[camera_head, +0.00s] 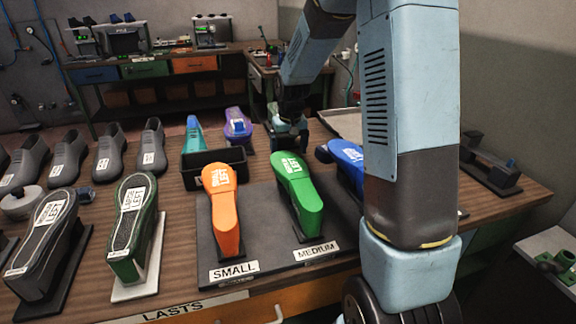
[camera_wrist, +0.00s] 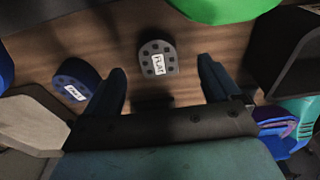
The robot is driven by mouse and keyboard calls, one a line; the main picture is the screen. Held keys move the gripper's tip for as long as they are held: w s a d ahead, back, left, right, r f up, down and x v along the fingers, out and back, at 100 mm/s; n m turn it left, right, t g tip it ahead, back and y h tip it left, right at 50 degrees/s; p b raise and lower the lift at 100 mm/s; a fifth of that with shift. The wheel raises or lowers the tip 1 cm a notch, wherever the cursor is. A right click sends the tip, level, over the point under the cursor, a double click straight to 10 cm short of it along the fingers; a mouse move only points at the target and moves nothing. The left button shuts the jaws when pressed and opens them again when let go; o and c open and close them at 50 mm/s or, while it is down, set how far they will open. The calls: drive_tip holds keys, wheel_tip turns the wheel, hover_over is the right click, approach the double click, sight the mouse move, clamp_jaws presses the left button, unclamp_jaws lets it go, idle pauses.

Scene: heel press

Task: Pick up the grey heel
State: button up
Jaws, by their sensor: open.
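The grey heel (camera_wrist: 157,58) is a small rounded block with dark holes and a white label. In the wrist view it lies on the wooden table, ahead of the gap between my fingers and roughly centred on it. My gripper (camera_wrist: 162,72) is open and empty, with one finger to each side of that gap. In the head view my gripper (camera_head: 290,138) is low over the table behind the green last, and I cannot make out the grey heel there.
A blue heel (camera_wrist: 75,88) lies close beside my left finger in the wrist view. The green last (camera_head: 298,190) stands in front of my gripper in the head view. A black bin (camera_head: 214,178) and a purple last (camera_head: 238,125) are to its left.

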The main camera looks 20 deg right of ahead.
drive_tip(key=f, duration=0.2)
drive_tip(key=w+f, duration=0.1)
drive_tip(key=f, duration=0.2)
drive_tip(key=shift+d, duration=0.15)
drive_tip(key=c, duration=1.2)
drive_tip(key=shift+w+r, duration=0.1)
drive_tip(key=shift+r, duration=0.05)
